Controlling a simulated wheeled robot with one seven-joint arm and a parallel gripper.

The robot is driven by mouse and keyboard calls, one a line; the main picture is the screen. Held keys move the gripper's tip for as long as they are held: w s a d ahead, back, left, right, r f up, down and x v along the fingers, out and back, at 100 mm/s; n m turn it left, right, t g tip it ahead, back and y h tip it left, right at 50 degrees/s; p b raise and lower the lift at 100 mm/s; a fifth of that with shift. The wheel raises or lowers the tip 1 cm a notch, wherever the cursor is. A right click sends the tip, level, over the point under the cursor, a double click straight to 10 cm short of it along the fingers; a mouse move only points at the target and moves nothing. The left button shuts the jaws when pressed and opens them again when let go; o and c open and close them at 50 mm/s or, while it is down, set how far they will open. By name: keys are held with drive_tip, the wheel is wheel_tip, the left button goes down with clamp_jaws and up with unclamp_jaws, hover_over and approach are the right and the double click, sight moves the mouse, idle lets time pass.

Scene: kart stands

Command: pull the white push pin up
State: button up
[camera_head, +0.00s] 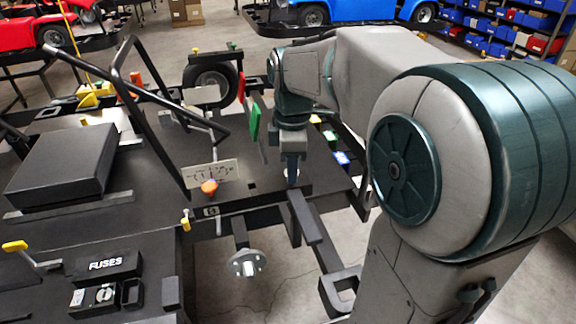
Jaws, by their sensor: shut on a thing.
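My gripper (292,176) points straight down at the front right edge of the dark kart stand (255,200). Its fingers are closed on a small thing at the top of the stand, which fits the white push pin. The fingers cover nearly all of it, so its shape and how far up it stands cannot be told. No other white push pin can be made out clearly.
An orange knob (209,187) stands before a marked plate (210,173) left of my gripper. A green panel (255,123) rises close behind. Coloured tabs, one blue (342,158), line the right edge. A black bent bar (150,110) stands left. A metal hub (247,263) projects in front.

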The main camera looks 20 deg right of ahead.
drive_tip(key=shift+r, duration=0.25)
drive_tip(key=o, duration=1)
